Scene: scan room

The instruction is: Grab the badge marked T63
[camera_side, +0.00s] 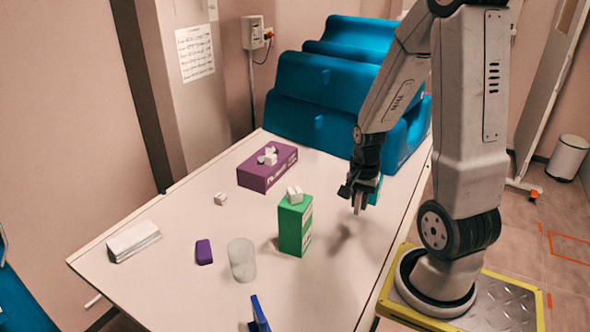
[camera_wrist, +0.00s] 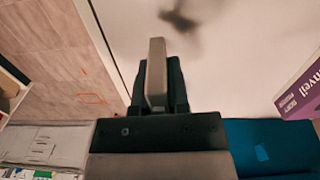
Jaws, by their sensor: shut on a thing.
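My gripper (camera_side: 360,205) hangs above the table, right of the green box, pointing down. In the wrist view, my gripper (camera_wrist: 158,85) is shut on a pale flat piece (camera_wrist: 157,65), seen nearly edge-on between the dark fingers. No marking on this piece is readable, so I cannot tell whether it is the T63 badge.
The purple box (camera_side: 260,178) and green box (camera_side: 295,230) stand on the white table (camera_side: 200,285). A translucent cup (camera_side: 242,260), a purple item (camera_side: 204,252), a white block (camera_side: 133,241) and a blue object (camera_side: 259,315) are towards the front. Blue padded forms (camera_side: 325,85) stand behind.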

